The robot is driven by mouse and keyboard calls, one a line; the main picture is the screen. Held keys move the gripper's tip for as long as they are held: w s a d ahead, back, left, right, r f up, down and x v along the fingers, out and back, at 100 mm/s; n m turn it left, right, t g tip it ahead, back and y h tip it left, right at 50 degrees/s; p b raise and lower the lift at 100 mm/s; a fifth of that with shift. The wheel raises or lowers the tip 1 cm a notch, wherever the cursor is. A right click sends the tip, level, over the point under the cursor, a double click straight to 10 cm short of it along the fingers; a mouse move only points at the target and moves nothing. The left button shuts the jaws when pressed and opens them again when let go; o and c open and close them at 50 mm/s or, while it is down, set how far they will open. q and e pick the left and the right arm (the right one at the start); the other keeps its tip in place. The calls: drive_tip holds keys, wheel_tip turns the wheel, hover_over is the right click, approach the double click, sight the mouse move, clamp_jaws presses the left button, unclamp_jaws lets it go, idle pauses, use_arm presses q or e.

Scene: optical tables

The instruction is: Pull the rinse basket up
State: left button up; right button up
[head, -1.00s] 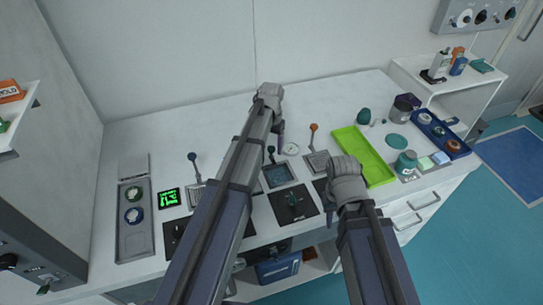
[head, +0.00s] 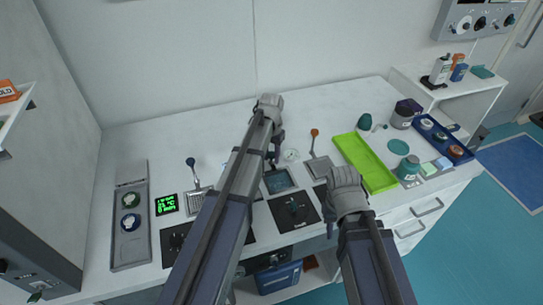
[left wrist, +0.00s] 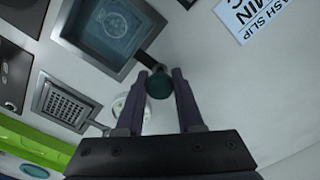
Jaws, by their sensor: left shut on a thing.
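The rinse basket's dark green knob (left wrist: 160,86) sits between the fingertips of my left gripper (left wrist: 161,76) in the left wrist view. A dark lever runs from the knob to a square well (left wrist: 76,32) that holds bluish liquid with a round shape in it. In the head view my left gripper (head: 276,152) is just behind this well (head: 278,182), with its fingers pointing down and shut on the knob, which the gripper mostly hides. My right gripper (head: 331,228) hangs at the front of the bench, apart from the well; its fingers are too small to read.
A blue-knobbed lever (head: 190,162) stands left and an orange-knobbed lever (head: 314,133) right, each by a mesh grate. A lime green tray (head: 364,162), jars and a blue tray (head: 440,136) are further right. The back of the bench is clear.

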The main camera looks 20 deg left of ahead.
use_arm(q)
clamp_jaws()
idle(0.7)
wheel_tip(320, 180, up, 7)
drive_tip(key=p, duration=0.6)
drive_tip(key=shift+f+p, duration=0.2)
drive_tip(key=shift+p, duration=0.1)
drive_tip(key=shift+w+f, duration=0.1)
drive_tip(key=o, duration=0.9)
unclamp_jaws()
wheel_tip(320, 180, up, 8)
drive_tip(key=p, duration=0.7)
drive_tip(key=shift+p, duration=0.3)
